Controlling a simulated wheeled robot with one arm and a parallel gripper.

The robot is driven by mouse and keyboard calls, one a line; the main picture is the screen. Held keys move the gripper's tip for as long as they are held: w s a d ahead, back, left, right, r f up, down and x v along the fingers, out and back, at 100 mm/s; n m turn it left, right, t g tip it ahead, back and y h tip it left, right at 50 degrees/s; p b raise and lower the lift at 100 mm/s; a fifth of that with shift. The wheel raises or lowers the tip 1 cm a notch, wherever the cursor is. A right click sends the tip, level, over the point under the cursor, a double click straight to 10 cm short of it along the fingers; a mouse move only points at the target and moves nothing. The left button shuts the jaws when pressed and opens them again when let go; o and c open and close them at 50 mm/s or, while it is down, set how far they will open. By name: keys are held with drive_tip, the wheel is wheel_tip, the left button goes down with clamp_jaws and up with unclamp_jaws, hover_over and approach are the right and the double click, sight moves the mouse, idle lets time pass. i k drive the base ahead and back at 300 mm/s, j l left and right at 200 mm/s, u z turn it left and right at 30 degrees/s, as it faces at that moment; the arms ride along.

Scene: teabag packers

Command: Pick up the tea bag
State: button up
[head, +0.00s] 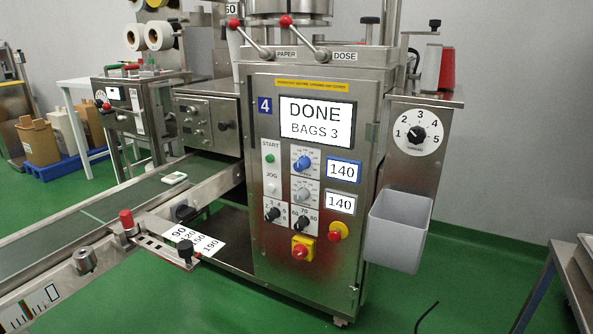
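A small pale, flat item with a greenish middle (174,178), which looks like the tea bag, lies on the dark green conveyor belt (120,202). It is near the belt's far end, left of the packing machine. It is too small to make out details. The machine's display (316,123) reads "DONE BAGS 3". My gripper is not in view.
The steel packing machine (262,290) stands at the centre. A grey bin (399,232) hangs on its right side. The conveyor's front rail carries a red knob (126,218) and a numbered scale plate (184,240).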

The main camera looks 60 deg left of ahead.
sight(172, 179)
drive_tip(key=u, duration=2.85)
